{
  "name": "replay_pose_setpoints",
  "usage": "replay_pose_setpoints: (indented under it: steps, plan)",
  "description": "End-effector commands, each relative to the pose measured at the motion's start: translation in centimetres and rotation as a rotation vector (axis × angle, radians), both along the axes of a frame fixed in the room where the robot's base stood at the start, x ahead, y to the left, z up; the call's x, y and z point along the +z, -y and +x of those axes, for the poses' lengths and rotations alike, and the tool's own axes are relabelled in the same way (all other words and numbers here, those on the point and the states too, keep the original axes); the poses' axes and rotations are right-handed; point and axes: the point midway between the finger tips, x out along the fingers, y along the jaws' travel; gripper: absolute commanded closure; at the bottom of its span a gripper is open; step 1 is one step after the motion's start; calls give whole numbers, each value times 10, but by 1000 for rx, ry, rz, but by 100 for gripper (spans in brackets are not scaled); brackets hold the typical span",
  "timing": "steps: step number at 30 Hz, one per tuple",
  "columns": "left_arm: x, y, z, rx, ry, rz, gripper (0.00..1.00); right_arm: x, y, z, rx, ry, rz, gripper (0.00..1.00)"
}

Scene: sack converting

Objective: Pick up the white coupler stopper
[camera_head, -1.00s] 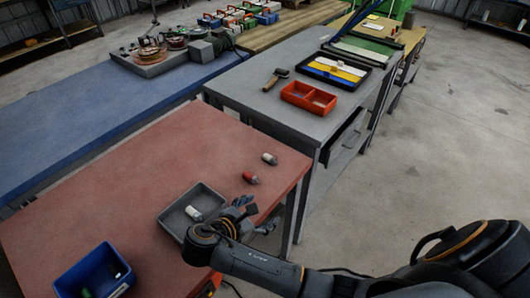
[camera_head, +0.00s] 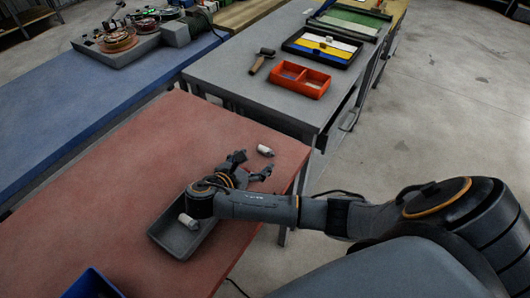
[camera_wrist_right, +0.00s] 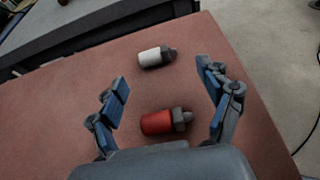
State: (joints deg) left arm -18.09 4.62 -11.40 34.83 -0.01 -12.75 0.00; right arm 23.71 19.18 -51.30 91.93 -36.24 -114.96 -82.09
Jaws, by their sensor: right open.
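A white coupler stopper (camera_head: 265,150) with a dark end lies on its side on the red table near its far right edge. It also shows in the right wrist view (camera_wrist_right: 152,57), just beyond the fingertips. A red stopper (camera_wrist_right: 158,123) with a grey end lies between the open fingers in the wrist view; the gripper hides it in the head view. My right gripper (camera_head: 253,165) is open and empty, its fingers pointing toward the white stopper, apart from it. Another whitish piece (camera_head: 188,221) lies in the grey tray (camera_head: 178,246). My left gripper is out of view.
A blue bin (camera_head: 92,284) stands at the table's near edge. The grey bench beyond holds a red divided box (camera_head: 312,88), a hammer (camera_head: 262,60) and a black-framed tray (camera_head: 292,45). The red table left of the gripper is clear.

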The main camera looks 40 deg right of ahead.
Motion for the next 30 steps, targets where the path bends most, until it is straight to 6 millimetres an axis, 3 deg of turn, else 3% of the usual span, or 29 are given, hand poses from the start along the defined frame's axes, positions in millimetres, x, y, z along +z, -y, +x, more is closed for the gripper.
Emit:
replay_pose_setpoints:
  steps: [9,14,21,30]
  plan:
    - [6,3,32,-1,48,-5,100,-7,33,17,-2,-2,-2,21]
    - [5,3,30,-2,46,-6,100,-14,46,22,-1,-1,0,21]
    - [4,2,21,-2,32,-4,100,-15,47,23,1,-1,1,21]
    - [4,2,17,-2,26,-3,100,-15,47,23,1,-1,1,78]
